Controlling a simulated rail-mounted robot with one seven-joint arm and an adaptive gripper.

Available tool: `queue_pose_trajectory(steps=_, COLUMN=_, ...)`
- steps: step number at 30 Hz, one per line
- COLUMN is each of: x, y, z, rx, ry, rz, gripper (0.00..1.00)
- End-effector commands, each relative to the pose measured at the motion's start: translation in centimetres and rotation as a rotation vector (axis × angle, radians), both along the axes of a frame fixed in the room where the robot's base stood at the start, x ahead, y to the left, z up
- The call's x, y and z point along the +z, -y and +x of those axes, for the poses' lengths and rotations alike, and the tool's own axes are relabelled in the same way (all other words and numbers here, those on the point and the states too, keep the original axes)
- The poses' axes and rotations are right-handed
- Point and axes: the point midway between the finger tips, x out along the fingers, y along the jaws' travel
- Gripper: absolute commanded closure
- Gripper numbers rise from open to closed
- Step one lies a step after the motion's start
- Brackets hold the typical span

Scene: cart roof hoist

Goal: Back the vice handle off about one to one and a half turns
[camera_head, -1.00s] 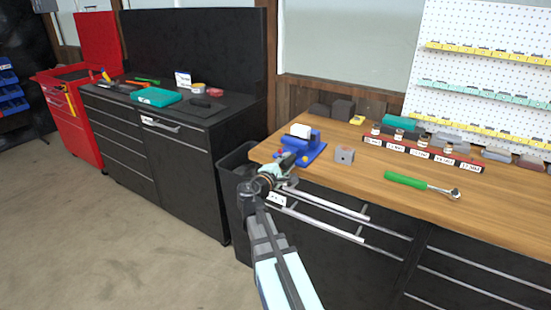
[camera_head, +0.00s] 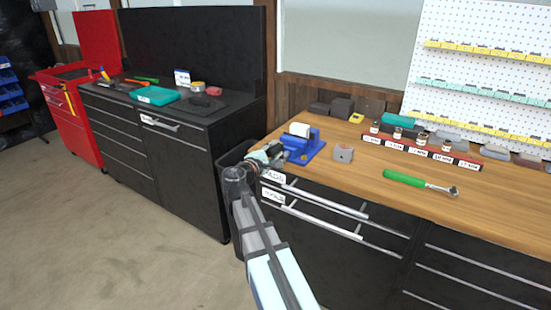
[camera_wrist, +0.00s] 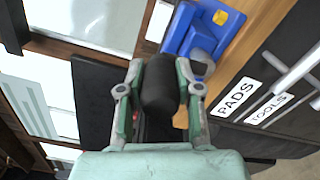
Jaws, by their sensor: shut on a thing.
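The blue vice (camera_head: 303,149) stands at the left front corner of the wooden bench and has a white block (camera_head: 299,129) at its top. My gripper (camera_head: 271,154) is at the vice's left front side, just off the bench edge. In the wrist view, my gripper (camera_wrist: 160,80) is shut on the black vice handle (camera_wrist: 160,95), with one finger on each side of the grip. Part of the blue vice (camera_wrist: 190,35) shows at the upper right there. The gripper hides most of the handle in the head view.
A grey block (camera_head: 343,153) sits right of the vice, and a green-handled ratchet (camera_head: 405,178) lies farther right. Drawers with bar handles (camera_head: 315,205) are below the bench. A dark bin (camera_head: 232,160) stands left of the bench, close to my gripper.

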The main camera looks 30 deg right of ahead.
Motion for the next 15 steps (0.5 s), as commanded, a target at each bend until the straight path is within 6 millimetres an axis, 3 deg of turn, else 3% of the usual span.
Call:
queue_pose_trajectory(steps=3, x=-0.11, y=-0.68, z=1.29, rx=0.005, ry=0.0, rz=0.001, gripper=0.94)
queue_pose_trajectory(steps=15, x=-0.5, y=-1.04, z=1.84, rx=0.009, ry=0.001, rz=0.001, gripper=0.94)
